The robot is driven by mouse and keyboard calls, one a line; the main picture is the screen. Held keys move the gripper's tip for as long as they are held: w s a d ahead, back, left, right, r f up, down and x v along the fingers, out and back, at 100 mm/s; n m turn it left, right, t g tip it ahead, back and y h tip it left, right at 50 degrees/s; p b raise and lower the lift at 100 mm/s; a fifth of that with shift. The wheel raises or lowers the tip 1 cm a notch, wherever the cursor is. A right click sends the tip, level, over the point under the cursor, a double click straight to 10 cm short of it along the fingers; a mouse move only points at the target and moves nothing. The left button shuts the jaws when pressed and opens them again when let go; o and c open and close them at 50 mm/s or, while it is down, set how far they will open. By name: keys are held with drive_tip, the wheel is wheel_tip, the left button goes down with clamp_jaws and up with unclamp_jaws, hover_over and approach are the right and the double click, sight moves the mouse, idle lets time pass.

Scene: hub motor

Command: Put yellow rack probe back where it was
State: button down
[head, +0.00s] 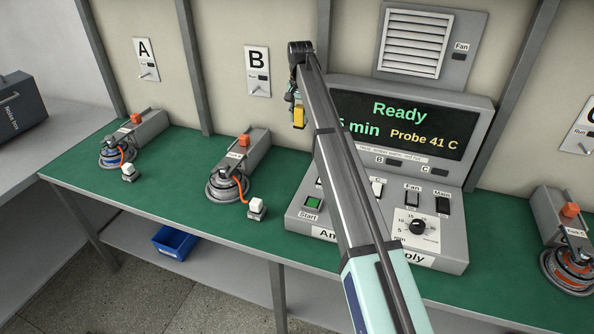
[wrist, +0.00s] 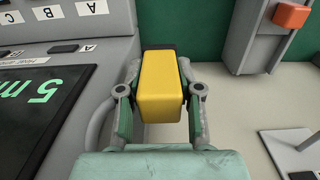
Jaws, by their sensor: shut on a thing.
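The yellow probe (wrist: 162,88) is a yellow block with a dark end, held between both fingers of my gripper (wrist: 162,100) in the wrist view. In the head view the yellow probe (head: 299,117) hangs below my gripper (head: 297,97), raised in front of the beige back panel, left of the console screen. My arm hides part of the screen and console. I cannot make out a probe rack in either view.
The grey console (head: 456,250) reads "Ready" and "Probe 41 C". Hub motor stations stand at left (head: 118,152), middle (head: 228,186) and right (head: 568,270). Switch plates A (head: 146,72) and B (head: 257,83) are on the panel. The green bench (head: 180,205) is partly clear.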

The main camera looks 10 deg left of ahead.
wheel_tip(320, 180, down, 20)
drive_tip(key=p, duration=0.4)
drive_tip(key=shift+r, duration=0.1)
idle(0.3)
drive_tip(key=c, duration=0.8)
unclamp_jaws()
drive_tip(key=shift+o, duration=0.2)
wheel_tip(320, 180, up, 12)
drive_tip(key=b, duration=0.2)
